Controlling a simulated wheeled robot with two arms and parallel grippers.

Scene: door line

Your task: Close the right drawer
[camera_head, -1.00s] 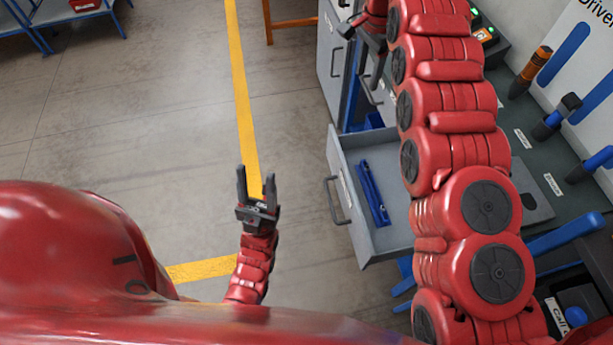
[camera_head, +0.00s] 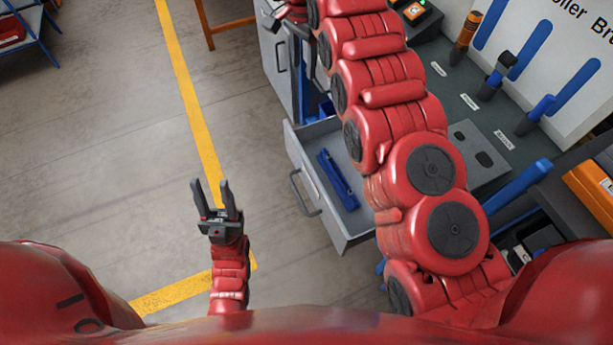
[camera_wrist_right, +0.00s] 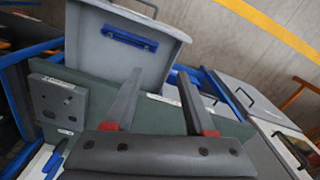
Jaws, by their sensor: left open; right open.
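The right drawer (camera_head: 323,207) stands pulled out from the grey bench, with its bar handle (camera_head: 304,193) on the front. A blue tool-like piece (camera_head: 338,180) lies inside. In the right wrist view the open drawer (camera_wrist_right: 161,62) is at the top, with the blue piece (camera_wrist_right: 130,39) in it. My left gripper (camera_head: 212,190) is open and empty, left of the drawer and apart from it. My right gripper (camera_head: 287,18) is at the top edge of the head view, beyond the drawer and partly cropped. In its wrist view the right gripper (camera_wrist_right: 159,82) is open and empty over the bench top.
The green bench top (camera_head: 468,87) holds tools along its right side, including an orange-handled one (camera_head: 466,32). A grey cabinet (camera_head: 275,52) stands beyond the drawer. The floor left of the drawer is clear, with a yellow line (camera_head: 190,90). A blue rack (camera_head: 30,40) is far left.

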